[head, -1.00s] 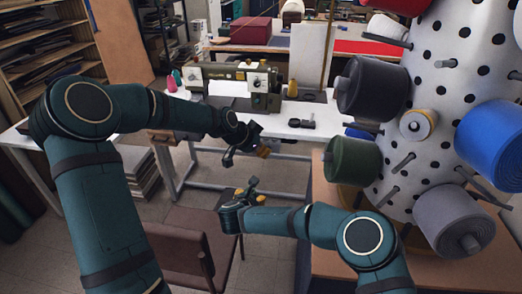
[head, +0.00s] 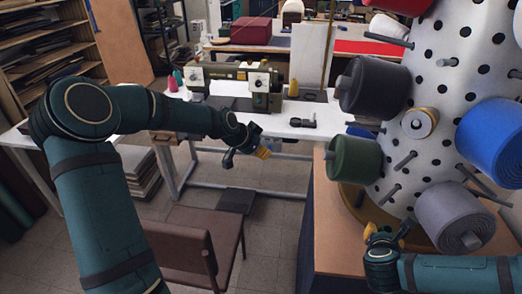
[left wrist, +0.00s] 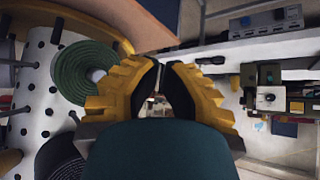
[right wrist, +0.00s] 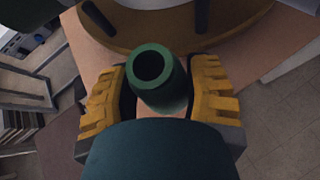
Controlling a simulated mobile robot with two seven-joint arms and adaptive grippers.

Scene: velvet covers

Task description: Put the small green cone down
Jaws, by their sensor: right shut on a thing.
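The small green cone (right wrist: 158,80) shows in the right wrist view as a dark green hollow piece, its round opening facing the camera. My right gripper (right wrist: 160,90) is shut on it, one yellow finger on each side. In the head view my right gripper (head: 385,236) is low at the right, by the foot of the white dotted stand (head: 398,185); I cannot make out the cone there. My left gripper (head: 250,150) hangs in front of the sewing table. In the left wrist view its fingertips (left wrist: 162,68) are nearly together with nothing between them.
The stand carries large spools, including dark green (head: 354,158), grey (head: 455,217) and blue (head: 490,142) ones, and bare pegs. Its round base rests on a brown tabletop (head: 335,230), clear at the front left. A chair (head: 190,240) and a white sewing table (head: 200,98) stand left.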

